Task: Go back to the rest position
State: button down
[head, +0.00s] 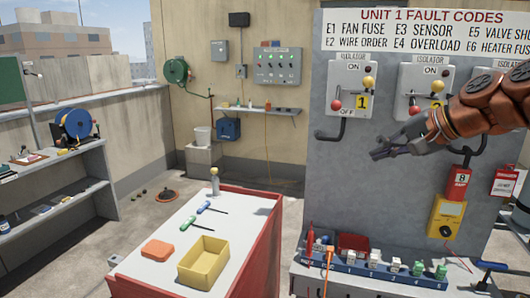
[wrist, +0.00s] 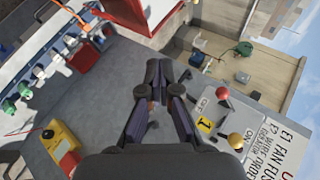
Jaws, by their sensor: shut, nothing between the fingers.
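My gripper (head: 377,154) is shut and empty. In the head view it reaches in from the right on my copper-coloured arm, in front of the grey fault-code panel (head: 335,215). It is below and to the right of the isolator marked 1 (head: 344,87), which has a red knob at OFF and a yellow knob near ON. In the wrist view the gripper (wrist: 154,68) points away from the camera, with the isolator 1 plate (wrist: 222,118) to its right. My arm partly covers a second isolator (head: 423,82).
A red-sided workbench (head: 149,258) with a yellow tray (head: 203,281) and screwdrivers stands at front left. A blue rack (head: 345,270) of parts sits below the panel. A red lockout (head: 458,183) and yellow meter (head: 446,216) hang at right.

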jog(key=s+a+f+n+g+h, duration=0.1)
jog(key=s+a+f+n+g, duration=0.15)
jog(key=s+a+f, duration=0.4)
jog(key=s+a+f+n+g+h, duration=0.1)
jog(key=s+a+f+n+g, duration=0.2)
jog(key=s+f, duration=0.55)
jog(key=s+d+f+n+g+h, duration=0.1)
jog(key=s+f+g+h, duration=0.1)
jog(key=s+f, duration=0.5)
jog(key=s+d+f+n+g+h+p, duration=0.1)
jog(key=s+f+g+h, duration=0.1)
jog(key=s+f, duration=0.5)
jog(key=s+h, duration=0.1)
jog(key=s, duration=0.5)
jog(key=shift+s+d+f, duration=0.2)
jog(key=shift+s+d, duration=0.1)
